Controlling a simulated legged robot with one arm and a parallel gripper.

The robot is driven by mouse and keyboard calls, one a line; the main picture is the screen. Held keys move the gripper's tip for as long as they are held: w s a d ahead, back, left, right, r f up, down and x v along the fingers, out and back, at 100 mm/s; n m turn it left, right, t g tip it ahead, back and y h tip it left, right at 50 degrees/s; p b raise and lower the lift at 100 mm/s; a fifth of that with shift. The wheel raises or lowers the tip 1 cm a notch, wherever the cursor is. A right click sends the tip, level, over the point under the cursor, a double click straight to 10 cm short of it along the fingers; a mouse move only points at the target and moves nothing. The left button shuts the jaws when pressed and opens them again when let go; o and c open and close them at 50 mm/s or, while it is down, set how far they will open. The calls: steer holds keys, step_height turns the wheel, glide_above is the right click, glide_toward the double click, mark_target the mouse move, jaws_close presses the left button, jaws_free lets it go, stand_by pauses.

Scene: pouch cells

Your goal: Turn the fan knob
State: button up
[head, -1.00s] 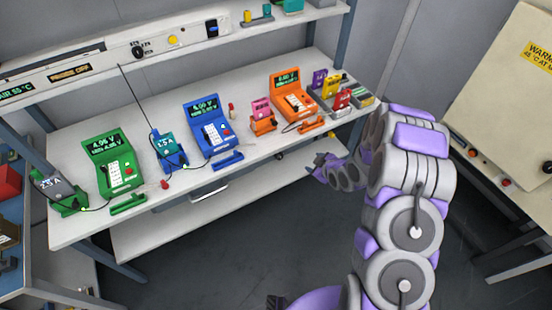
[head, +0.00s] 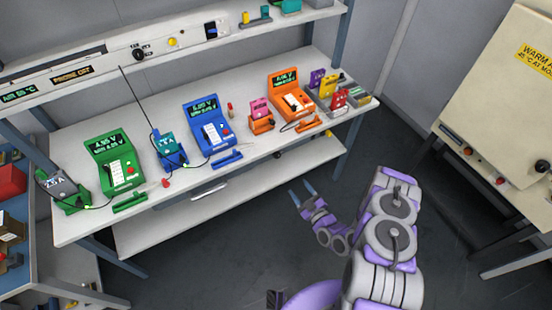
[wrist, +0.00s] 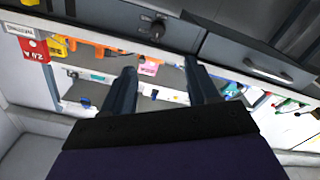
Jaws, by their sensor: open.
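My gripper (head: 302,190) is open and empty in the head view. It is over the floor in front of the workbench, with its fingers pointing up toward the bench front. In the wrist view my gripper (wrist: 160,68) has its two dark fingers spread. A dark round knob (wrist: 155,27) sits on a grey front beyond the fingertips, apart from them. It looks like the small dark knob (head: 277,154) under the bench's front edge. Another black knob (head: 138,53) is on the upper shelf's panel. I cannot read a fan label on either knob.
The bench (head: 75,219) carries green, blue and orange meters and coloured pouch cells. A drawer handle (wrist: 268,70) is right of the knob in the wrist view. A cream warming cabinet (head: 500,90) with its own knob (head: 541,166) stands at right. Floor is clear.

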steer(key=w+d, duration=0.1)
steer(key=d, duration=0.1)
steer(key=b, duration=0.3)
glide_toward(277, 158)
steer(key=a, duration=0.1)
steer(key=b+x, duration=0.2)
steer(key=x, duration=0.6)
steer(key=shift+w, duration=0.5)
steer(key=shift+a+b, duration=0.2)
steer(key=shift+b, duration=0.1)
steer(key=shift+w+d+r, duration=0.1)
steer(key=shift+w+d, duration=0.1)
steer(key=shift+d, duration=0.95)
steer(key=shift+c, duration=1.4)
steer(key=shift+s+a, duration=0.1)
steer(key=shift+a, duration=0.6)
steer(key=c, duration=0.4)
steer(key=shift+c, duration=1)
steer(key=shift+d, duration=0.2)
steer(key=shift+c, duration=0.8)
